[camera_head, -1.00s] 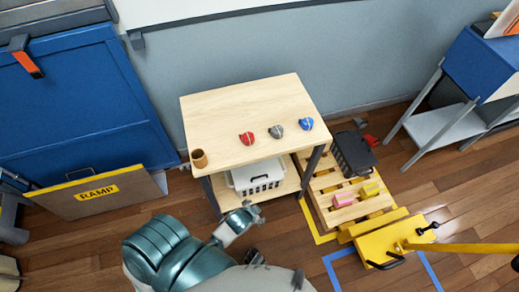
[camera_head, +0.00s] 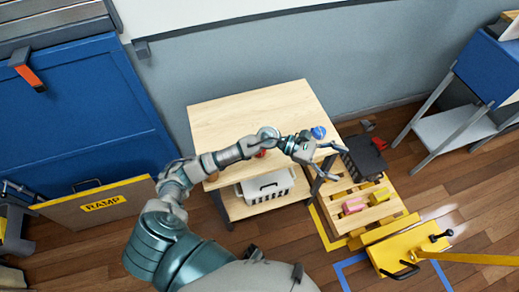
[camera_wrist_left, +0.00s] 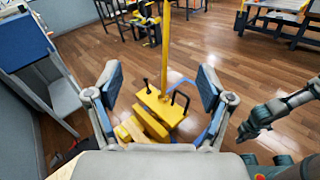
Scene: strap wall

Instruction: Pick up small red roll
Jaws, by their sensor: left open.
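The small red roll (camera_head: 260,153) shows only as a sliver in the head view, mostly hidden under my left arm near the table's front edge. The blue roll (camera_head: 318,132) sits to its right on the wooden table (camera_head: 235,118). My left gripper (camera_head: 334,161) is open and empty, in front of the table's right end, to the right of the red roll. In the left wrist view its two fingers (camera_wrist_left: 158,88) are spread with nothing between them. My right arm shows at the right of that view; its jaw state is unclear.
A white basket (camera_head: 265,187) stands on the lower shelf. The ramp board (camera_head: 100,204) is at left.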

